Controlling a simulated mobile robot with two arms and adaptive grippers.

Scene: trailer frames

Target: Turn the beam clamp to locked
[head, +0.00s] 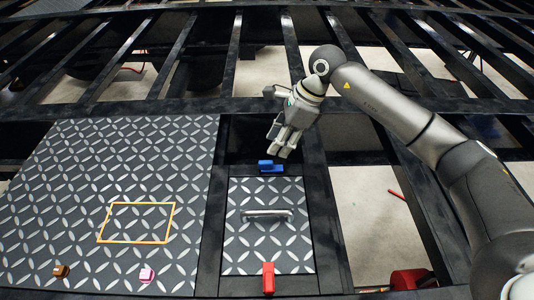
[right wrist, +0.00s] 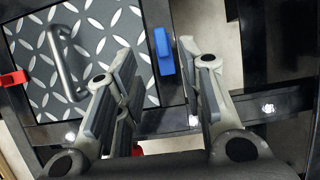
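A blue clamp piece (head: 270,166) sits on the dark frame at the far edge of a small diamond plate panel. It also shows in the right wrist view (right wrist: 163,52), beyond and between the two fingers. A red clamp piece (head: 268,278) sits at the panel's near edge, and in the right wrist view (right wrist: 14,79) it is at the left. I cannot tell from looks which one is the beam clamp. My right gripper (head: 281,150) is just above the blue piece, pointing down. In the right wrist view its fingers (right wrist: 165,100) are apart with nothing between them. My left gripper is out of view.
The small panel (head: 240,258) carries a metal bar handle (head: 267,215). A larger diamond plate (head: 70,190) on the left has an orange outline (head: 139,239), a brown block (head: 60,271) and a pink block (head: 147,275). Dark beams with open gaps surround them.

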